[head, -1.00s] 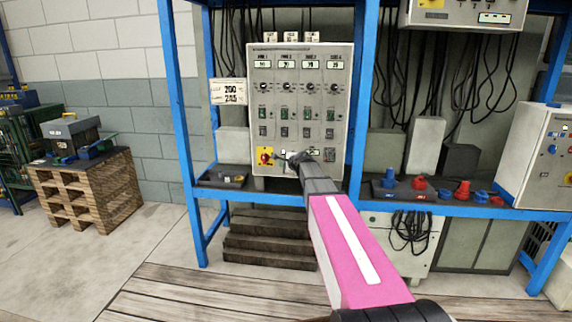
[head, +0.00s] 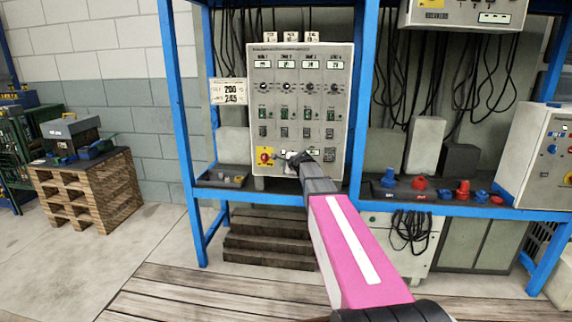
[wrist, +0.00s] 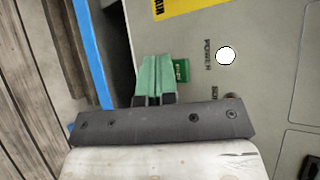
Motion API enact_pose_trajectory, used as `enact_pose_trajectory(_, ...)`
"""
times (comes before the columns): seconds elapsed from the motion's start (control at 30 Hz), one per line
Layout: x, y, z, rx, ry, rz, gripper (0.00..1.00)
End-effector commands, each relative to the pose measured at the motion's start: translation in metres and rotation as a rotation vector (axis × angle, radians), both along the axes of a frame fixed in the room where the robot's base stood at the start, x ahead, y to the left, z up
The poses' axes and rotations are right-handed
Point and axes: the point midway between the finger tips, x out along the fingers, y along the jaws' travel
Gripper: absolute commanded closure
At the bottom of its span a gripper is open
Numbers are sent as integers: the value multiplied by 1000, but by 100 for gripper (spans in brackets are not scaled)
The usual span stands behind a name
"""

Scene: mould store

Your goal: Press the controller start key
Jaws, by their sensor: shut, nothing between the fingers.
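The controller (head: 346,105) is an upright grey box on the blue rack, with rows of displays, knobs and switches. A red knob on a yellow plate (head: 265,157) sits at its lower left. My gripper (head: 293,157) reaches the lower part of this face, covering some of it. In the wrist view, my gripper's green fingertips (wrist: 156,60) are together and empty, close to the panel. A small green key (wrist: 182,70) shows just right of the fingertips. I cannot tell whether they touch it. A white round lamp (wrist: 226,56) lies further right, beside small lettering.
A blue rack post (head: 360,100) stands close to the controller's right side. Red and blue fittings (head: 463,190) lie on the shelf to the right. Black cables (head: 490,75) hang behind. A wooden pallet stack (head: 88,190) stands on the left, with open floor before it.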

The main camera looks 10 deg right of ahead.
Motion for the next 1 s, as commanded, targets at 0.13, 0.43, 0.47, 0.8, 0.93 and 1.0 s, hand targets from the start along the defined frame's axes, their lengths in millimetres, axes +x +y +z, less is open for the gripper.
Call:
enact_pose_trajectory(0.13,0,0,0,0,0,0,100)
enact_pose_trajectory(0.43,0,0,0,0,0,0,100)
enact_pose_trajectory(0.47,0,0,0,0,0,0,100)
enact_pose_trajectory(0.8,8,-3,0,0,0,0,100)
enact_pose_trajectory(0.93,8,-3,0,0,0,0,100)
enact_pose_trajectory(1.0,8,-3,0,0,0,0,100)
